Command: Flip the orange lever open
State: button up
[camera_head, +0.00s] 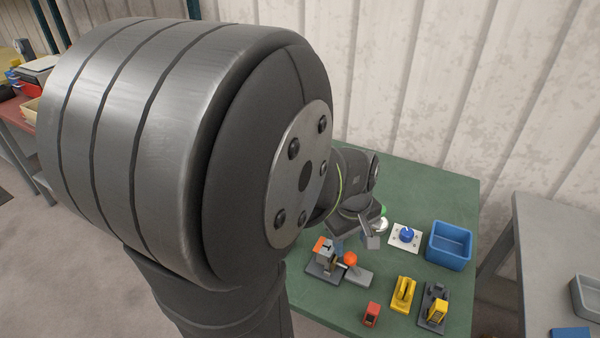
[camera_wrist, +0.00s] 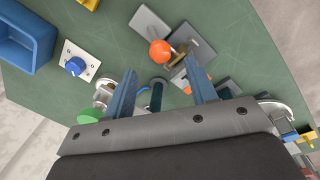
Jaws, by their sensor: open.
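An orange ball knob (camera_head: 350,258) stands on a grey plate (camera_head: 359,276) on the green table; it looks like the end of the orange lever. In the wrist view the orange knob (camera_wrist: 160,52) is just beyond my fingertips, with a brass-coloured part and grey block (camera_wrist: 200,45) beside it. An orange-topped block (camera_head: 322,245) stands just left of the knob in the head view. My gripper (camera_wrist: 160,66) is open, its two blue fingers apart with nothing held. In the head view my gripper (camera_head: 370,239) is above and right of the knob, partly hidden by my arm.
A blue bin (camera_head: 449,246) and a white plate with a blue knob (camera_head: 406,235) are at the right. Yellow devices (camera_head: 403,294) (camera_head: 437,311) and a red block (camera_head: 371,314) are near the front edge. A green round part (camera_wrist: 90,116) lies close to the left finger.

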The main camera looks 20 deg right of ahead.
aim_at(351, 255)
jog(key=shift+w+d+f, duration=0.1)
jog(key=shift+d+f, duration=0.05)
jog(key=shift+f, duration=1.35)
jog(key=shift+d+f, duration=0.15)
jog(key=shift+f, duration=1.35)
grip_shut()
